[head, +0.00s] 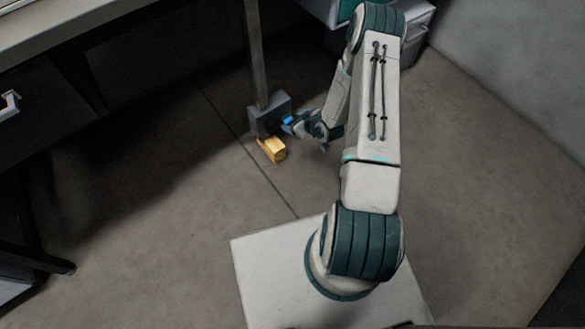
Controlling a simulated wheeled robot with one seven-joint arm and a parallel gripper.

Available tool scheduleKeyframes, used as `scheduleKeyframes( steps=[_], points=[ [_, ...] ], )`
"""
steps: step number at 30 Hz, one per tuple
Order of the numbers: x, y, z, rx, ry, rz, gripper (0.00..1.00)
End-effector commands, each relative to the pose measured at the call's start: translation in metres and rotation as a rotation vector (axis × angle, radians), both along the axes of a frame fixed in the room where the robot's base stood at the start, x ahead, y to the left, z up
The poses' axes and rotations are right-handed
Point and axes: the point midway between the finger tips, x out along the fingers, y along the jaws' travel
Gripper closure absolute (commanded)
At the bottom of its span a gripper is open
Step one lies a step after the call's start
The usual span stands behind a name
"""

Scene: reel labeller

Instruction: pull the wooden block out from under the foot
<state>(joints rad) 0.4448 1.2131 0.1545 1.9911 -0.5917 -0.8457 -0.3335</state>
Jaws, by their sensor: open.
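The wooden block (272,149) is a small yellow-orange piece on the floor at the base of the metal leg (257,60). The leg ends in a dark grey box-like foot (269,115). The block shows in front of the foot; whether its far part lies under the foot I cannot tell. My gripper (290,124) is open, small in the view, just right of the foot and above and to the right of the block. A bit of blue shows at its tip. I see no contact with the block, and the exact gap is unclear.
A bench top (90,32) runs along the upper left, with dark drawers below it and a dark leg at the lower left. A grey bin-like box (412,45) stands by the wall at the upper right. The floor in front of the block is clear.

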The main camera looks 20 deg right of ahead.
Motion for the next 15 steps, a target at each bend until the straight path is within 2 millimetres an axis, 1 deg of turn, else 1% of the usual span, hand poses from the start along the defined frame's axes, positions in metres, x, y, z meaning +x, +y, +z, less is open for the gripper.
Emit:
scheduleKeyframes(
  steps=[1,2,3,6,9,10,12,15],
  points=[
    [-0.008,0.004,-0.041,0.029,-0.017,-0.003,0.2],
    [-0.012,0.006,-0.055,0.044,-0.035,-0.004,0.2],
    [-0.017,0.009,-0.074,0.065,-0.056,-0.005,0.2],
    [-0.03,0.018,-0.114,0.113,-0.113,-0.016,0.2],
    [-0.043,0.026,-0.144,0.155,-0.161,-0.03,0.2],
    [-0.046,0.028,-0.151,0.164,-0.174,-0.036,0.2],
    [-0.053,0.031,-0.163,0.183,-0.2,-0.044,0.2],
    [-0.059,0.035,-0.173,0.2,-0.223,-0.054,0.2]
  ],
)
